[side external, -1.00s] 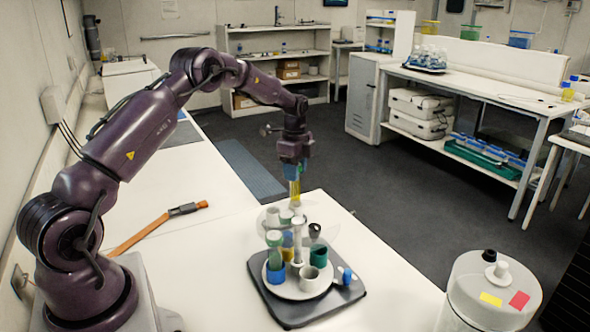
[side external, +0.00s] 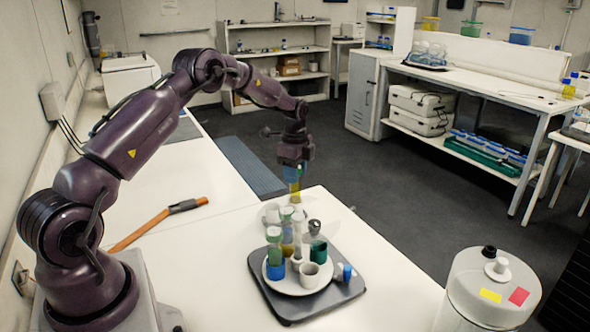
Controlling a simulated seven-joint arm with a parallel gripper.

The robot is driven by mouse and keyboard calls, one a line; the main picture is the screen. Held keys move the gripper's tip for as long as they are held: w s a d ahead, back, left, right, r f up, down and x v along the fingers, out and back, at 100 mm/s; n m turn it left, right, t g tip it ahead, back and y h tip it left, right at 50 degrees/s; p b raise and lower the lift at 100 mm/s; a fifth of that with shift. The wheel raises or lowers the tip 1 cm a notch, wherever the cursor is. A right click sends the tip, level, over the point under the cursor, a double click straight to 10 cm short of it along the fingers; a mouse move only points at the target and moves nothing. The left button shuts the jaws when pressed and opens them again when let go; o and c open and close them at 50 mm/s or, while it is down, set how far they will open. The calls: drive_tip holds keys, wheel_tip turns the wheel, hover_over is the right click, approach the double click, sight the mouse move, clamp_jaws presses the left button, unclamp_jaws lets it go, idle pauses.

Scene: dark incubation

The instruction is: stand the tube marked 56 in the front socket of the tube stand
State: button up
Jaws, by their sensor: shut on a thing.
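My gripper (side external: 294,168) is shut on a tube (side external: 295,188) with yellow showing at its lower part. It holds the tube roughly upright above the back of the tube stand; its marking cannot be read. The tube stand has a round white plate (side external: 286,288) with a pale central post. Around it are a blue socket (side external: 275,270), a white socket (side external: 310,277) at the front, a green socket (side external: 318,251) at the right and a dark one (side external: 315,227) behind. A green-topped tube (side external: 274,243) stands in the blue socket. The white front socket looks empty.
The stand sits on a dark base (side external: 290,315) with a blue-and-white knob (side external: 347,272) at its right. An orange-handled tool (side external: 150,228) lies on the white bench to the left. A white round container (side external: 490,300) stands at the front right. The bench in front right is clear.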

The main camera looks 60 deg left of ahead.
drive_tip(key=shift+f, duration=0.3)
idle(0.4)
drive_tip(key=shift+f, duration=0.35)
drive_tip(key=shift+f, duration=0.35)
drive_tip(key=shift+f, duration=0.25)
idle(0.4)
drive_tip(key=o, duration=1.2)
drive_tip(key=shift+c, duration=0.6)
